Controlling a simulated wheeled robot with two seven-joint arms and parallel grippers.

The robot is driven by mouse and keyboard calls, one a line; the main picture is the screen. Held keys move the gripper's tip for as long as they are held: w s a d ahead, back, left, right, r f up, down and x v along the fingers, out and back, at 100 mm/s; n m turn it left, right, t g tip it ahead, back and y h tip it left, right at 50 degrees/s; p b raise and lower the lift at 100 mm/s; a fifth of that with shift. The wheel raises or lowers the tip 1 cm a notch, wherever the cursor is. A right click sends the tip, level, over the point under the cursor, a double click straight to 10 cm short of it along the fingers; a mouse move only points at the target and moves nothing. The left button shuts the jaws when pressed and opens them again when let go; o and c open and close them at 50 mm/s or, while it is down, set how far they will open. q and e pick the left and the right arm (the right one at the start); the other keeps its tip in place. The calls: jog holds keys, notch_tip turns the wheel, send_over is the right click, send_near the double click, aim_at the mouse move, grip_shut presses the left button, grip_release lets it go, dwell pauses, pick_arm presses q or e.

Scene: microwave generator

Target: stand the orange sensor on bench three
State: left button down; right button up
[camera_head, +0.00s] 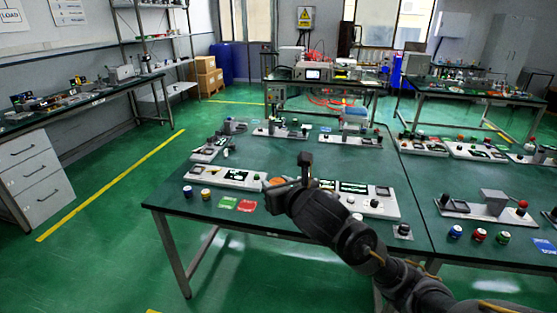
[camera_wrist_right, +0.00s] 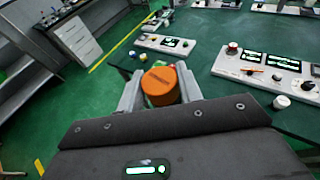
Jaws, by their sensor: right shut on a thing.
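The orange sensor (camera_wrist_right: 160,86) is a short orange cylinder, seen from its round end in the right wrist view. It sits between the two grey fingers of my right gripper (camera_wrist_right: 158,94), which is shut on it. In the head view my right gripper (camera_head: 286,186) is over the front of the near green-topped bench (camera_head: 262,158), and a sliver of orange shows beside it. I cannot tell from the head view how high the sensor is above the bench. No label shows which bench is number three. My left gripper is not in view.
White instrument panels (camera_head: 228,177) line the near bench, with another panel (camera_head: 365,197) right of the gripper. More benches stand behind and to the right.

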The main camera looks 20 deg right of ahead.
jog(key=s+d+f+m+h+b, duration=0.15)
jog(key=d+f+b, duration=0.35)
jog(key=d+f, duration=0.6)
jog(key=d+f+m+h+b, duration=0.15)
jog(key=d+f+b, duration=0.5)
jog(key=d, duration=0.95)
jog(key=shift+h, duration=0.3)
jog(key=w+f, duration=0.3)
jog(key=w, duration=0.1)
jog(key=w+d+f, duration=0.1)
jog(key=w+f, duration=0.2)
jog(key=w, duration=0.1)
jog(key=w+d+f, duration=0.1)
jog(key=w+f, duration=0.2)
jog(key=w, duration=0.2)
jog(key=shift+f, duration=0.3)
jog(key=shift+w+d+f, duration=0.15)
jog(key=shift+w+f, duration=0.15)
jog(key=shift+f, duration=0.05)
jog(key=f, duration=0.3)
jog(key=shift+w+f+p, duration=0.25)
jog(key=shift+p, duration=0.15)
